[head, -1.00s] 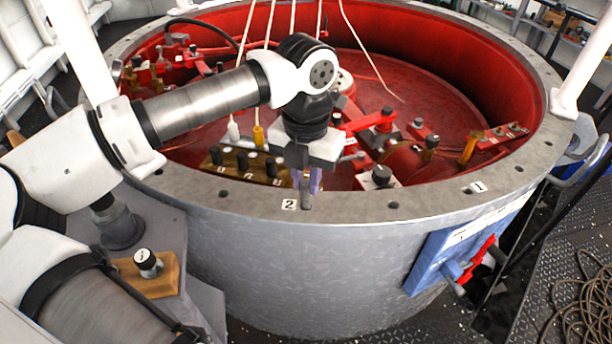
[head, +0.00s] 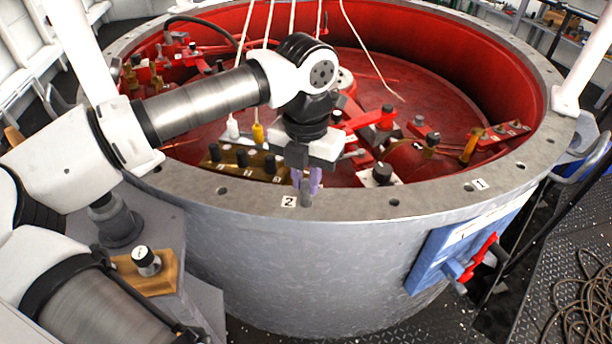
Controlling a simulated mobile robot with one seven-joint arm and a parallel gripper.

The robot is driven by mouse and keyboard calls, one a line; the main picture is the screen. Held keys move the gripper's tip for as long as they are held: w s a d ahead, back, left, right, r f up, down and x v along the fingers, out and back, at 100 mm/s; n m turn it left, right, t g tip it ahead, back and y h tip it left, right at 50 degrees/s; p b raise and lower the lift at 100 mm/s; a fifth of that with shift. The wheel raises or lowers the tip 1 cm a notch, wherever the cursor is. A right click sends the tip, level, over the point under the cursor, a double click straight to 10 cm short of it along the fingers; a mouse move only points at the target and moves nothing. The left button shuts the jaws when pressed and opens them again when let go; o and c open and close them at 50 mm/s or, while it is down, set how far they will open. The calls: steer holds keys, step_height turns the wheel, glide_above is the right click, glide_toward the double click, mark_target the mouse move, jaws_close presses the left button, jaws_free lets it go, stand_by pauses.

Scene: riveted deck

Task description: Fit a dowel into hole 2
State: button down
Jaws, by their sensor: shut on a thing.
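My gripper (head: 305,182) is over the near rim of the round grey tub (head: 440,200), with its fingers pointing down. It is shut on a small grey dowel (head: 306,196), which stands roughly upright just right of the white label 2 (head: 289,201). The dowel's lower end overlaps the rim top where hole 2 would be. The hole itself is hidden, and I cannot tell whether the end is inside it or just above it. A purple part (head: 317,179) shows beside the fingers.
Other dark holes dot the rim, one left of label 2 (head: 222,192) and one to the right (head: 394,202). Label 1 (head: 479,184) is farther right. Inside the red tub, a brass block with black knobs (head: 243,163) and a black-knobbed fitting (head: 382,174) stand close to the gripper.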

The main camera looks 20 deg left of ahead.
steer(key=shift+f, duration=0.3)
steer(key=c, duration=1.2)
jaws_free()
steer(key=shift+c, duration=0.2)
step_height(320, 180, up, 14)
steer(key=p, duration=0.7)
steer(key=shift+p, duration=0.4)
steer(key=shift+f, duration=0.1)
